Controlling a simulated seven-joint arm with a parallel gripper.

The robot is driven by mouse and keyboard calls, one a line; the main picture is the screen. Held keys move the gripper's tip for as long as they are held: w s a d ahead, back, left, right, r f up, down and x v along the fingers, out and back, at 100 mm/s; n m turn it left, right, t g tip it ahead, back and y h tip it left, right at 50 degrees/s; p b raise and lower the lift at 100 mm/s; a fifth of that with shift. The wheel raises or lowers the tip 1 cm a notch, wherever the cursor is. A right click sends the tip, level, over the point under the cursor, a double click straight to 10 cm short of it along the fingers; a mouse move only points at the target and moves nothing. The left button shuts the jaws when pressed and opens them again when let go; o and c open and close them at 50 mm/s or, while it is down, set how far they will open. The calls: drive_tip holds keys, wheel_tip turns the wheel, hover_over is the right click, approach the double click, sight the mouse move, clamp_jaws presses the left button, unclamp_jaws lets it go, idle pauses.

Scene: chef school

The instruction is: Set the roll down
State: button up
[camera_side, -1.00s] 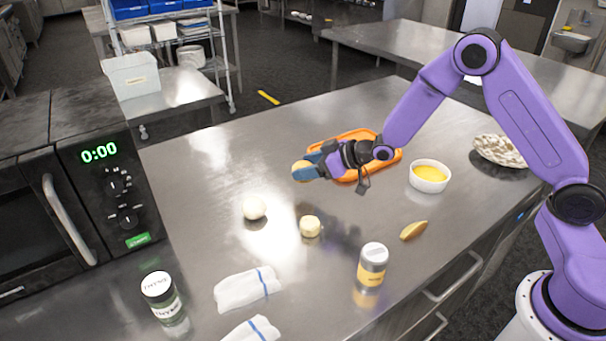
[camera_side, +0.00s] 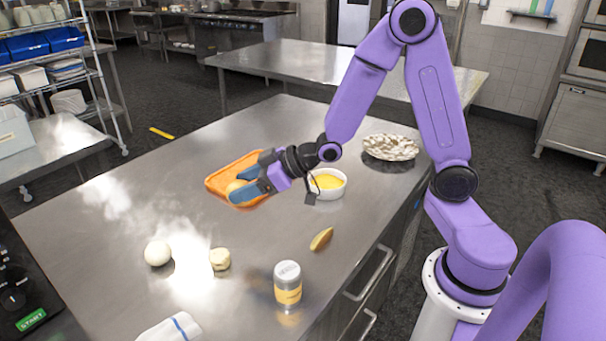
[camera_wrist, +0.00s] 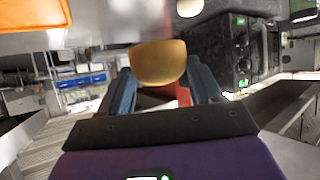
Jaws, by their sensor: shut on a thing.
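My gripper (camera_side: 246,184) is shut on a golden-brown roll (camera_wrist: 158,62), its blue fingers on either side of it. In the side view the roll (camera_side: 235,187) is partly hidden by the fingers. It appears in front of the orange tray (camera_side: 213,183); its height above the tray or table is hard to tell. In the wrist view the tray (camera_wrist: 25,18) shows at the top left, apart from the roll.
A white bowl of yellow liquid (camera_side: 327,184) stands right of my gripper, with a speckled dish (camera_side: 390,147) behind. A white ball (camera_side: 158,253), a pale piece (camera_side: 220,259), a brown wedge (camera_side: 321,239) and a shaker (camera_side: 288,283) lie nearer.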

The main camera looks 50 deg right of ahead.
drive_tip(key=w+d+m+t+h, duration=0.1)
drive_tip(key=w+d+m+h, duration=0.15)
drive_tip(key=d, duration=0.65)
drive_tip(key=m+t+h, duration=0.1)
drive_tip(key=m+h, duration=0.4)
hover_over(353, 171)
wheel_tip(353, 171, down, 5)
drive_tip(key=shift+f, duration=3.85)
drive_tip(key=shift+f, duration=0.15)
drive_tip(key=o, duration=1.1)
drive_tip(key=shift+c, duration=0.2)
